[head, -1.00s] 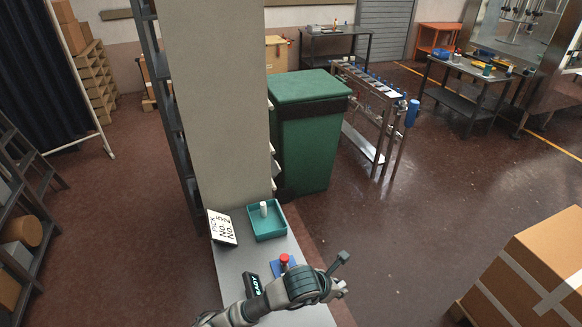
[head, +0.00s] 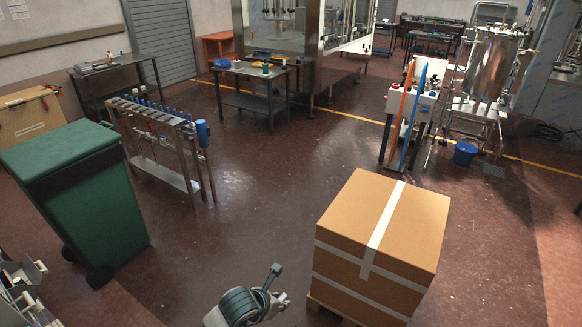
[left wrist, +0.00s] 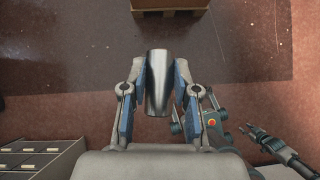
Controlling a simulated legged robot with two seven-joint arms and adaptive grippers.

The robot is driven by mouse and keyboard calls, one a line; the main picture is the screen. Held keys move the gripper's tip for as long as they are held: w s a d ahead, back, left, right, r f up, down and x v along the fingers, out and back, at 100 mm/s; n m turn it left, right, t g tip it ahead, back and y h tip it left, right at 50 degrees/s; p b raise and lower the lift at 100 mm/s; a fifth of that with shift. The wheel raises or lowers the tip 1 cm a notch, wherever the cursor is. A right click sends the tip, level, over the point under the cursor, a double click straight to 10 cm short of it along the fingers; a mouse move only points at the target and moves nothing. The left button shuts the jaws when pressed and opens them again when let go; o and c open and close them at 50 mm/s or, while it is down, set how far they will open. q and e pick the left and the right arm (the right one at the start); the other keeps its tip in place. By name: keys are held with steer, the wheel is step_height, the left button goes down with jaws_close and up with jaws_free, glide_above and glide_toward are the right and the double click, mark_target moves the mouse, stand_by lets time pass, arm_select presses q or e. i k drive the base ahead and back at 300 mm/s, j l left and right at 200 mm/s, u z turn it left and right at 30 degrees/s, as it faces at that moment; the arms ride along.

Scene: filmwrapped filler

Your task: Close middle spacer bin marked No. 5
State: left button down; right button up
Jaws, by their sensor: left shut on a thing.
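My left gripper (left wrist: 158,92) is shut on a smooth grey metallic cylinder (left wrist: 158,75), held between its two blue-lined fingers in the left wrist view. Part of my left arm and gripper (head: 279,289) shows at the bottom of the head view; the cylinder cannot be made out there. Grey bins (left wrist: 28,162) stand at the lower left of the left wrist view, apart from the gripper. Bin fronts also show at the lower left edge of the head view (head: 24,285). No number is readable, so No. 5 cannot be told. My right gripper (left wrist: 272,143) shows small at the lower right.
A taped cardboard box (head: 385,235) on a pallet stands right of my left gripper. A green wheeled bin (head: 80,195) is at left, with a metal rack (head: 160,150) behind it. The dark red floor between them is clear.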

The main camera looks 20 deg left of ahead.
mark_target(22, 275)
steer(key=i+u, duration=0.55)
steer(key=u, duration=0.15)
steer(key=i+l+u, duration=0.1)
steer(key=i+u, duration=0.15)
steer(key=u, duration=0.15)
steer(key=i+j+u, duration=0.2)
steer(key=i+u, duration=0.25)
steer(key=i+j+u, duration=0.1)
steer(key=i+u, duration=0.75)
steer(key=i+l+u, duration=0.4)
steer(key=k+j, duration=0.05)
steer(key=j, duration=0.05)
